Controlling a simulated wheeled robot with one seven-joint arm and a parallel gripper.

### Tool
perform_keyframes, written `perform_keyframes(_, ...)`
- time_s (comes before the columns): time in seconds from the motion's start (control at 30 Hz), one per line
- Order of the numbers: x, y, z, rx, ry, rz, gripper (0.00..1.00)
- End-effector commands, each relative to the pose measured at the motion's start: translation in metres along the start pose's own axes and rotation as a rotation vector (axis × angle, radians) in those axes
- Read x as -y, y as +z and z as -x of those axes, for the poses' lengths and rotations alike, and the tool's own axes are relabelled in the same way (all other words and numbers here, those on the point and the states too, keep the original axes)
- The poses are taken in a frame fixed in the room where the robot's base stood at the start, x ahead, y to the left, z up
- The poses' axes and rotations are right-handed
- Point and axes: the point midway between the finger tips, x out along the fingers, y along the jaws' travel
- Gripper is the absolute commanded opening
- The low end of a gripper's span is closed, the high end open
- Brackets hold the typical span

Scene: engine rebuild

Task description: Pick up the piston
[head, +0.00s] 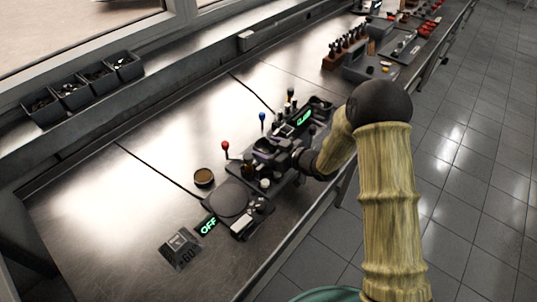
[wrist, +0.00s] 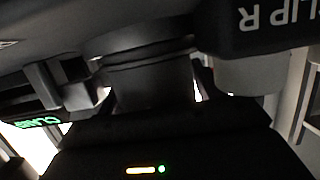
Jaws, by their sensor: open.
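A dark round body with grooves around it, which looks like the piston (wrist: 150,80), fills the middle of the wrist view, close in front of my gripper. In the head view my gripper (head: 283,153) is low over the black fixture (head: 262,182) on the bench, and the piston cannot be told apart from the dark parts there. My gripper is open. The wrist view is too close and dark to show whether its fingers touch the piston.
A block marked "CLIP R" (wrist: 265,22) and a pale cylinder (wrist: 250,75) are close on the right in the wrist view. Red (head: 225,145) and blue (head: 262,116) knobs stand beside the fixture. A round dish (head: 204,177) sits left. The bench's near-left surface is mostly clear.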

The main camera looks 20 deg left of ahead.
Motion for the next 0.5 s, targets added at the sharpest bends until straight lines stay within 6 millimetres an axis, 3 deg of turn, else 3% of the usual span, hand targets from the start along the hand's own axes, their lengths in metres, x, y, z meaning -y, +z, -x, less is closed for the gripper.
perform_keyframes(0.07,0.0001,-0.0001,0.0001,0.0,0.0,0.0,0.67)
perform_keyframes(0.3,0.0001,-0.0002,0.0,0.0,0.0,0.0,0.2)
perform_keyframes(0.37,0.0,-0.0015,0.0,-0.003,0.0,0.001,0.14)
perform_keyframes(0.5,0.0,-0.0015,0.0,-0.003,0.0,0.001,0.14)
